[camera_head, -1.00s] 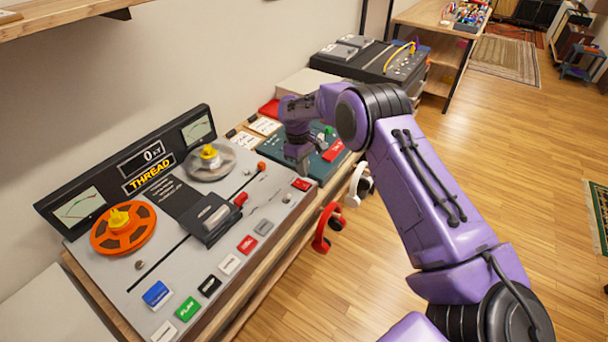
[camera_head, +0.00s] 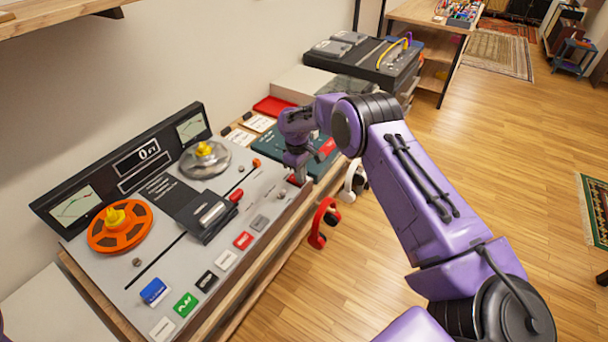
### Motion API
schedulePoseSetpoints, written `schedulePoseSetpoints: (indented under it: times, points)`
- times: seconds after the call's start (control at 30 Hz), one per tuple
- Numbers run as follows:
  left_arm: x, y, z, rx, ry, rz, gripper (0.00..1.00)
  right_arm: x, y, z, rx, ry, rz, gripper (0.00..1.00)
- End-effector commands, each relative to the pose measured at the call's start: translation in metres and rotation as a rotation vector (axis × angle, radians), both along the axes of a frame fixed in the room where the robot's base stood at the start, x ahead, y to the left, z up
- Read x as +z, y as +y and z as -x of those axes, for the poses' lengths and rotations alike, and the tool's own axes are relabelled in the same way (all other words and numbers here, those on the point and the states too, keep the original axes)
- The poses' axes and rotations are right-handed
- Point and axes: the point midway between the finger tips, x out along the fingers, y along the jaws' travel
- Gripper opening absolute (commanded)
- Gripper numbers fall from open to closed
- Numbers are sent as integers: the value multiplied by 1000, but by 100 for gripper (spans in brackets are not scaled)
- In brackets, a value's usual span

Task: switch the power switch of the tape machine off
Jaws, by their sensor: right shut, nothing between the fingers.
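The tape machine (camera_head: 215,258) is a grey deck with an orange reel (camera_head: 120,228) at the left and a clear reel (camera_head: 205,160) behind. Its dark back panel shows a lit display (camera_head: 142,157), with an unlit strip below it. A small red switch (camera_head: 292,180) is at the deck's right front corner, mostly hidden by my right gripper. My right gripper (camera_head: 299,179) is shut and empty, pointing down with its tips at this switch. I cannot tell the switch's position or whether the tips touch it. My left gripper is out of view.
A teal device (camera_head: 270,148) stands just beyond the tape machine, partly behind my right gripper. Red headphones (camera_head: 322,222) and white headphones (camera_head: 354,180) hang at the bench's front edge. Open wooden floor lies to the right.

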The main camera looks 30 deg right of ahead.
Motion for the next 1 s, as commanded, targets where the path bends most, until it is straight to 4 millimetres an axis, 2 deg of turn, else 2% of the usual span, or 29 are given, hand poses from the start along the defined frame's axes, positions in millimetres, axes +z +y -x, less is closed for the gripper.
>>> schedulePoseSetpoints:
  times: [0.03,0.2,0.5,0.77,0.87,1.0]
  points:
    - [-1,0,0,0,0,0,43,-7,0,4,0,12,-1,0]
    - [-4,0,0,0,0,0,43,-9,3,2,3,14,-2,0]
    - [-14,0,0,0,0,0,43,-5,11,-11,4,10,-5,0]
    - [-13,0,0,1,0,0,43,-3,9,-11,-1,9,-5,0]
    - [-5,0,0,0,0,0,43,5,8,-11,-2,8,-4,0]
    - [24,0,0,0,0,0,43,37,5,-9,-7,5,-2,0]
